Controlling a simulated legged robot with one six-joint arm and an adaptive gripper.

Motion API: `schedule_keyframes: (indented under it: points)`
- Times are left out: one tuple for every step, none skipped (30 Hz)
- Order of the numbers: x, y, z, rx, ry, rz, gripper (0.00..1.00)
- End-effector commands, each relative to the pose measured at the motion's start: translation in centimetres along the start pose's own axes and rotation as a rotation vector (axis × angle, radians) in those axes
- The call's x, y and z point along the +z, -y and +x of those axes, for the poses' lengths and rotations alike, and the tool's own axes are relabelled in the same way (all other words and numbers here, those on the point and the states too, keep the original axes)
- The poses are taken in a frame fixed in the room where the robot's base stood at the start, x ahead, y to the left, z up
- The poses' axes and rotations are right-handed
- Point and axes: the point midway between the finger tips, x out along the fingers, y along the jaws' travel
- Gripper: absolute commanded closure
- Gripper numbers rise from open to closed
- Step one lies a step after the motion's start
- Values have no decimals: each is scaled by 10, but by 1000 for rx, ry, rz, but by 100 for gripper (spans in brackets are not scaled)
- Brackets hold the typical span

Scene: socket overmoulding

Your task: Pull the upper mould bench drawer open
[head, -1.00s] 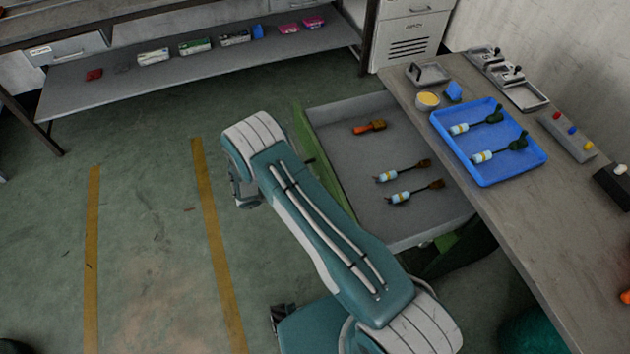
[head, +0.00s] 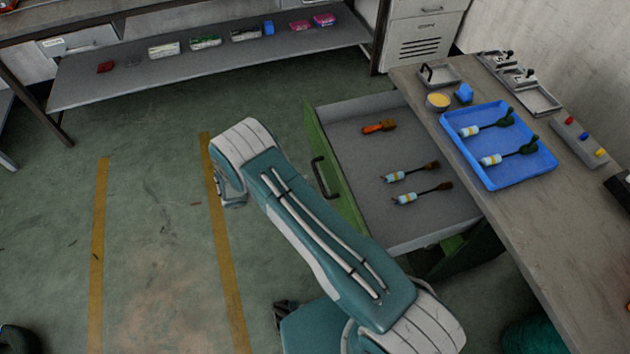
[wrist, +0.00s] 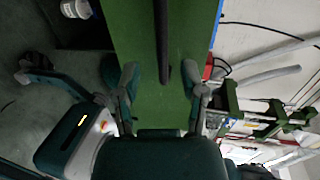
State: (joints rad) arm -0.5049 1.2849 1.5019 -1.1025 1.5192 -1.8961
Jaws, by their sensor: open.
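The upper mould bench drawer stands pulled out from the bench, its grey tray (head: 400,230) showing. Its green front (head: 345,195) has a dark bar handle (head: 322,180). In the wrist view the green front (wrist: 135,30) fills the middle and the handle (wrist: 162,45) runs upright down it. My gripper (wrist: 163,82) is open, one finger on each side of the handle's line, with nothing held. In the head view my arm's end is left of the drawer front, with floor visible between it and the handle; the fingertips are hidden there.
An orange brush (head: 380,127) and two socket cables (head: 410,172) lie in the drawer. The bench top (head: 480,205) carries a blue tray (head: 545,170) with two more cables. A shelf (head: 220,65) stands behind. The floor (head: 160,250) at left is clear.

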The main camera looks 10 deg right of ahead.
Motion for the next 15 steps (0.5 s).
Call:
schedule_keyframes:
  points:
    - [0, -1, -12, 1, 4, 1, 46]
    - [0, -1, -18, 2, 3, 1, 46]
    - [0, -1, -26, 1, 4, 1, 46]
    - [0, -1, -32, 1, 3, 0, 46]
    - [0, -1, -37, 1, 2, 0, 46]
    - [0, -1, -43, 2, 3, 0, 46]
    - [0, -1, -47, 1, 2, 0, 46]
    - [0, -1, -50, 1, 1, 0, 46]
    - [0, -1, -54, 1, 0, 0, 46]
    - [0, -1, -56, 1, 0, 0, 46]
    - [0, -1, -58, 1, 0, -1, 46]
    - [0, -1, -60, 1, 0, -1, 46]
    - [0, -1, -60, 1, 0, -2, 46]
    - [0, -1, -61, 1, 0, -2, 46]
    - [0, -1, -61, 1, -1, -2, 46]
